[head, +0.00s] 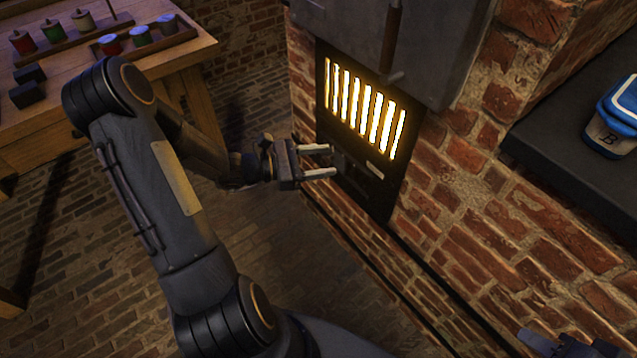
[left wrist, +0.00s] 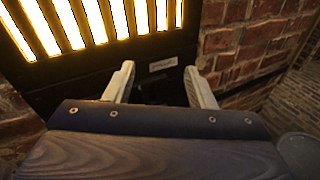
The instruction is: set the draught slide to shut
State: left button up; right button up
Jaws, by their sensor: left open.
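The draught slide sits in the dark panel under the glowing grate of the brick furnace. Its dark parts (head: 350,172) show just past my left fingertips, and they also show between the fingers in the left wrist view (left wrist: 152,90). They are too dark to tell the slide's setting. A small pale label plate (head: 375,170) is to their right; it also shows in the left wrist view (left wrist: 163,64), unreadable. My left gripper (head: 333,160) is open and points at the panel, fingers apart, with nothing seen between them. Part of my right gripper (head: 566,346) shows at the bottom right edge, mostly cut off.
The glowing barred grate (head: 362,108) is right above the slide, with a grey metal hood (head: 400,40) over it. A wooden bench (head: 60,125) with coloured jars stands at left. The brick floor between is clear.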

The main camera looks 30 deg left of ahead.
aim_at(323, 162)
pick_arm(q)
jog(key=w+a+f+n+t+y+b, duration=0.1)
jog(key=a+f+n+t+y+b, duration=0.15)
jog(key=a+f+n, duration=0.35)
jog(key=w+a+f+n+t+y+b, duration=0.1)
jog(key=a+f+n+t+y, duration=0.2)
jog(key=f, duration=0.5)
jog(key=shift+g, duration=0.25)
jog(key=b+x, duration=0.1)
jog(key=x, duration=0.7)
jog(key=shift+s+d+r+b, duration=0.1)
jog(key=shift+d+r+b, duration=0.1)
jog(key=shift+b, duration=0.15)
pick_arm(e)
notch_tip(323, 162, down, 7)
jog(key=shift+f, duration=0.1)
pick_arm(q)
grip_shut()
